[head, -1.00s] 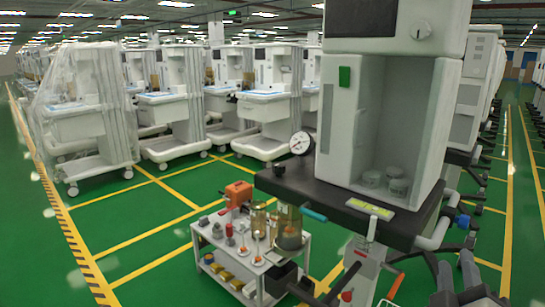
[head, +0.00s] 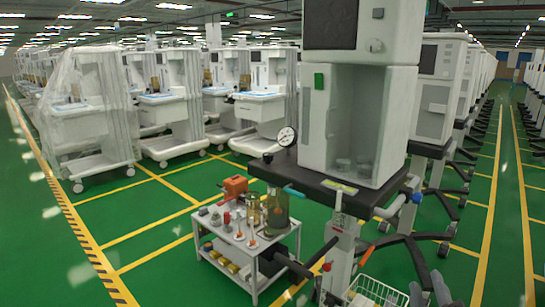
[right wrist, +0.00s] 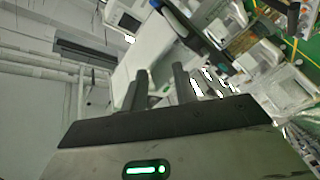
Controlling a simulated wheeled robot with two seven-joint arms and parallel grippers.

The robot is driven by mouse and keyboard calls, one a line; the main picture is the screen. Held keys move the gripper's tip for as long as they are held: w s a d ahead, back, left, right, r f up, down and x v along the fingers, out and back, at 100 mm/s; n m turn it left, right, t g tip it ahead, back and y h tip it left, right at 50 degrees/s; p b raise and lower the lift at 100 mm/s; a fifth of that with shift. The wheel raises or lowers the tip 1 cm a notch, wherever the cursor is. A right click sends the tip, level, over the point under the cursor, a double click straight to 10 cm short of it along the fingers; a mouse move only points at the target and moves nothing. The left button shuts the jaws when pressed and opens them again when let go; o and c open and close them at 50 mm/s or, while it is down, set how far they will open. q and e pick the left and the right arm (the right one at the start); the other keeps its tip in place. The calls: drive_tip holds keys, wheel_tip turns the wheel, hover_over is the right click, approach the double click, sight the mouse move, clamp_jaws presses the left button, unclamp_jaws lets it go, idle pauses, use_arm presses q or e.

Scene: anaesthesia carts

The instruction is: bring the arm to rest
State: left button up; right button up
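My right gripper (head: 428,290) shows at the bottom edge of the head view, in front of the nearest anaesthesia cart (head: 345,185) and right of its white wire basket (head: 375,293). Its two dark fingers point up and stand apart. In the right wrist view the fingers of the right gripper (right wrist: 160,80) are parted with nothing seen held between them. White cart parts lie beyond them, tilted in that view. The rest of the right arm is outside the head view. My left gripper is in neither view.
A small white trolley (head: 245,270) with bottles, tools and an orange box (head: 235,186) stands left of the near cart. A round gauge (head: 286,136) sits at the cart's shelf edge. Rows of carts stand behind. Green floor (head: 100,215) at left is clear.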

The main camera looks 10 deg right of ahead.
drive_tip(key=s+a+f+m+g+y+p, duration=0.1)
drive_tip(key=s+a+f+g+y, duration=0.2)
drive_tip(key=a+f, duration=0.6)
drive_tip(key=s+a+f+m+g+y, duration=0.2)
drive_tip(key=s+a+f+y, duration=0.3)
drive_tip(key=a+f+y, duration=0.3)
wheel_tip(320, 180, down, 3)
drive_tip(key=shift+s+a+r+g+p, duration=0.2)
drive_tip(key=shift+a+g+p, duration=0.2)
drive_tip(key=shift+g, duration=0.3)
